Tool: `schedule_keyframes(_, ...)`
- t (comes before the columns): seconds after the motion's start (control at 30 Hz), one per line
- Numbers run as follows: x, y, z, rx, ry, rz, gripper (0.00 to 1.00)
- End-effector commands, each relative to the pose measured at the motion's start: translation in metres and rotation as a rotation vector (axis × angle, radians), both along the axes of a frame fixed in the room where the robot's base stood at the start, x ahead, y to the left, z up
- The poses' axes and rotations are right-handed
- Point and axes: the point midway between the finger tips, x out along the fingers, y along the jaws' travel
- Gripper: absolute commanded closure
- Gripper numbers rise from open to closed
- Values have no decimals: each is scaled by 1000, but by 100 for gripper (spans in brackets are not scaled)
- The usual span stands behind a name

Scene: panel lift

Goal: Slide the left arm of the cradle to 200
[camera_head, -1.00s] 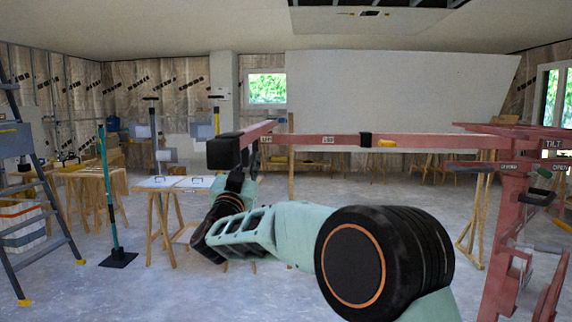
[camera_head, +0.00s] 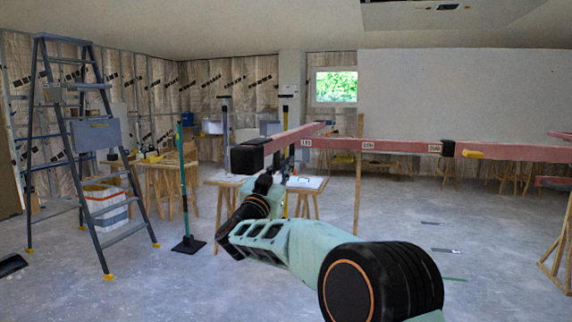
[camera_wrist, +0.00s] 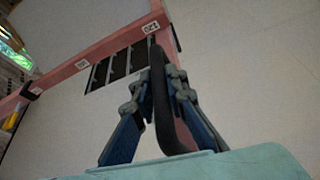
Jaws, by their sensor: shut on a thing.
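The cradle's left arm is a pinkish-red beam (camera_head: 400,147) with several white number labels and a red crosspiece (camera_head: 297,135) at its left end. The crosspiece has a black end block (camera_head: 247,156). A black collar (camera_head: 448,148) and yellow knob (camera_head: 473,154) sit on the beam; the third label (camera_head: 435,148) is just left of the collar, its number too small to be sure of. My gripper (camera_head: 270,172) is at the crosspiece, fingertips partly hidden.
A stepladder (camera_head: 85,150) and a green-poled stand (camera_head: 184,190) stand at the left. A low worktable (camera_head: 222,181) stands behind my gripper. A large pale panel (camera_head: 460,95) is at the back. Open floor lies below the beam.

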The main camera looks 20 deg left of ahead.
Motion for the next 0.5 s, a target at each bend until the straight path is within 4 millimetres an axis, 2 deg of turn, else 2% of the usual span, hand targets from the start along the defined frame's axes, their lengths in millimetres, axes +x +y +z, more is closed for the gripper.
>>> schedule_keyframes(0.03,-2,5,1,-1,-2,9,100)
schedule_keyframes(0.07,-2,5,1,-1,-2,10,84)
schedule_keyframes(0.2,-2,4,1,-1,-2,9,70)
schedule_keyframes(0.5,-2,3,0,-1,0,6,70)
